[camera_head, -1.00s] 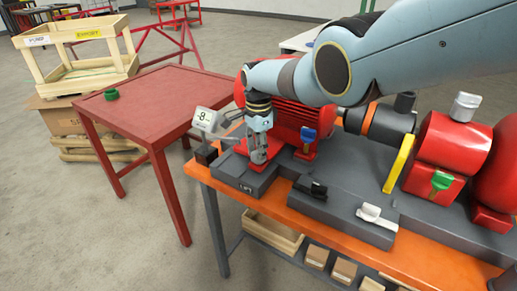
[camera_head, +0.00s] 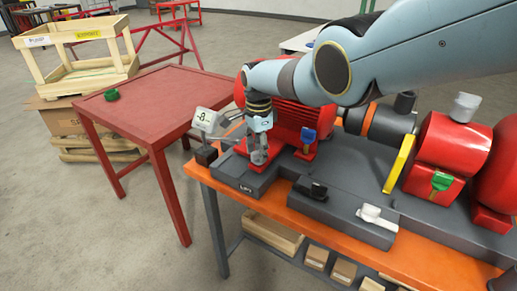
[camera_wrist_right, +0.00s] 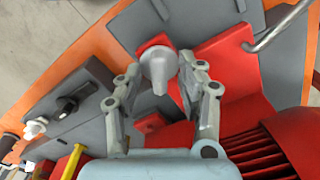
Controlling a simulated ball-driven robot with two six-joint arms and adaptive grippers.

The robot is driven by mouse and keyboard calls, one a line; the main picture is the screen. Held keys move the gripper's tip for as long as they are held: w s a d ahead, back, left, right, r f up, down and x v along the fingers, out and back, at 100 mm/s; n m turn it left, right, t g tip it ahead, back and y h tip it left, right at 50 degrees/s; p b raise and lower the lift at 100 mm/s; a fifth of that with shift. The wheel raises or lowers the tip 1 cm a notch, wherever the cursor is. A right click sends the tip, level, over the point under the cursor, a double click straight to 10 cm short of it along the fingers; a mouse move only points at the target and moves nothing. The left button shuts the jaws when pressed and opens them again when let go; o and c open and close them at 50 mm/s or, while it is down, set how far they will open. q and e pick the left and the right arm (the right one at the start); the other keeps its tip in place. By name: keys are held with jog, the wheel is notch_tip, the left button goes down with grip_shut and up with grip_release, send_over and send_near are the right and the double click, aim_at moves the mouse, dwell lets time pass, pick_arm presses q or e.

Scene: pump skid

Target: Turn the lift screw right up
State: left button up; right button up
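The lift screw shows as a grey knob with a narrow grip (camera_wrist_right: 160,72) on a red foot in the right wrist view. In the head view the knob (camera_head: 258,157) is small, above the dark block marked LIFT (camera_head: 245,187). My right gripper (camera_head: 259,150) points down at it. In the right wrist view the fingers of my right gripper (camera_wrist_right: 161,66) stand apart on either side of the knob, with small gaps that make it look open. Contact is hard to judge. A small display (camera_head: 205,118) beside it reads about -8. My left gripper is not in view.
A black knob (camera_head: 311,187) and a white-handled knob (camera_head: 376,214) sit on the nearer grey block. A blue knob (camera_head: 308,136), a yellow guard (camera_head: 398,165) and red pump housings (camera_head: 453,144) stand to the right. A red table (camera_head: 155,100) is at left.

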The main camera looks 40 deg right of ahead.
notch_tip(320, 180, up, 12)
dwell(0.6)
dwell(0.4)
